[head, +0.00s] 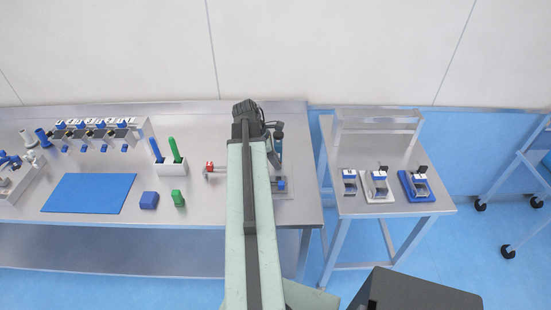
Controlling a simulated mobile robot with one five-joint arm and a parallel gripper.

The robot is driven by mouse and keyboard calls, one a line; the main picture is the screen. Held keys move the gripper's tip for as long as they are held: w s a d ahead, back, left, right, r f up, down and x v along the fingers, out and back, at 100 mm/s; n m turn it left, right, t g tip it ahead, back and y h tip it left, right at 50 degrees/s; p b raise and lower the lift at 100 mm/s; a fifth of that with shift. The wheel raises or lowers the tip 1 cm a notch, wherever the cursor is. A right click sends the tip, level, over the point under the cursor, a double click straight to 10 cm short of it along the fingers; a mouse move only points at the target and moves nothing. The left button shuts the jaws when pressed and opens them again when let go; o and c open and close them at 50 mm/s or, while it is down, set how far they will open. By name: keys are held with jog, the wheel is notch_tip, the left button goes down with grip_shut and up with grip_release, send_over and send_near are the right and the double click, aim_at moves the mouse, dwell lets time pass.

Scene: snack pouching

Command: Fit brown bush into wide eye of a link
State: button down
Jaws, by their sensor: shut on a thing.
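My gripper (277,150) is over the right part of the long steel table, just right of my arm's end. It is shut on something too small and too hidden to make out. A metal piece with a red part (210,167) at its left lies on the table and runs behind my arm. A blue part (281,184) shows on the arm's other side, below my gripper in the picture. My arm covers the middle, so I cannot tell whether these are one link or where its wide eye is. No brown bush can be made out.
On the long table (200,211) are a blue mat (90,193), a blue block (149,200), a green block (178,198), a white holder (171,172) with blue and green sticks, and a rack of several units. A side table (345,212) bears several small devices.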

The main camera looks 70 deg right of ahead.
jog(key=shift+s+f+b, duration=0.2)
jog(key=shift+f+b, duration=1.9)
jog(key=shift+f, duration=0.05)
jog(key=shift+f, duration=0.15)
jog(key=shift+f+b, duration=0.3)
jog(key=shift+b, duration=0.15)
jog(key=shift+f+b, duration=0.75)
jog(key=c, duration=1.2)
grip_release()
jog(key=shift+r, duration=0.1)
jog(key=p+v, duration=0.7)
jog(key=v, duration=0.1)
jog(key=shift+d+p, duration=0.1)
jog(key=shift+p, duration=0.2)
